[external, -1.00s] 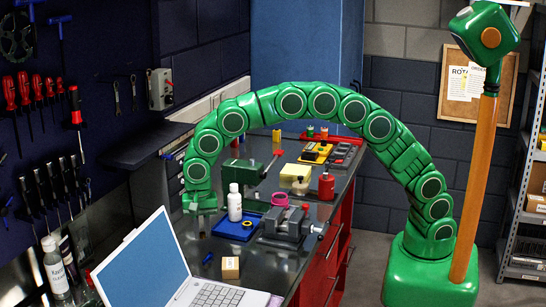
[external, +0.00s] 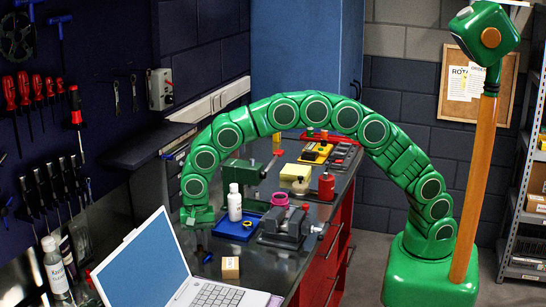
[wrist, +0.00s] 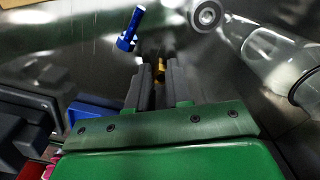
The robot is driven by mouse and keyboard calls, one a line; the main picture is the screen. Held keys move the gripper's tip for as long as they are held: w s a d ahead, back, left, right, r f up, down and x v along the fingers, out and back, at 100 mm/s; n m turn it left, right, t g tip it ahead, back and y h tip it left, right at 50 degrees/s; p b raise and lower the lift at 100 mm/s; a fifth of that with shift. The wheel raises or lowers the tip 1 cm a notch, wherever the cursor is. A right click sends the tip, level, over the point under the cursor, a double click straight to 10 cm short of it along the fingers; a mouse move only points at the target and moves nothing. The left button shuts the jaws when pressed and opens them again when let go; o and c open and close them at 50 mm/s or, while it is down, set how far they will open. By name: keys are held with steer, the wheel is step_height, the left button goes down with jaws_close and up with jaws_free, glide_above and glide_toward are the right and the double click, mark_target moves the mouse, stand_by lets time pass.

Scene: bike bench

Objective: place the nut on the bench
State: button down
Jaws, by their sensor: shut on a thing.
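A small brass-coloured nut (wrist: 159,73) sits between my fingertips in the wrist view, mostly hidden by the fingers. My gripper (wrist: 157,82) is shut on it. In the external view my gripper (external: 193,226) points down, low over the left side of the dark bench (external: 283,268), left of a blue tray. The nut is too small to make out there. I cannot tell whether the nut touches the bench top.
Near the gripper are a blue tray (external: 236,233) with a white bottle (external: 234,203), a grey vise (external: 287,227), a small blue item (wrist: 130,28), a silver ring-shaped part (wrist: 206,14) and a clear jar (wrist: 275,55). A laptop (external: 150,262) stands in front.

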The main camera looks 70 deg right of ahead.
mark_target(199, 247)
steer(key=c, duration=1.1)
jaws_free()
steer(key=shift+o, duration=0.2)
steer(key=shift+r, duration=0.15)
step_height(199, 247, up, 12)
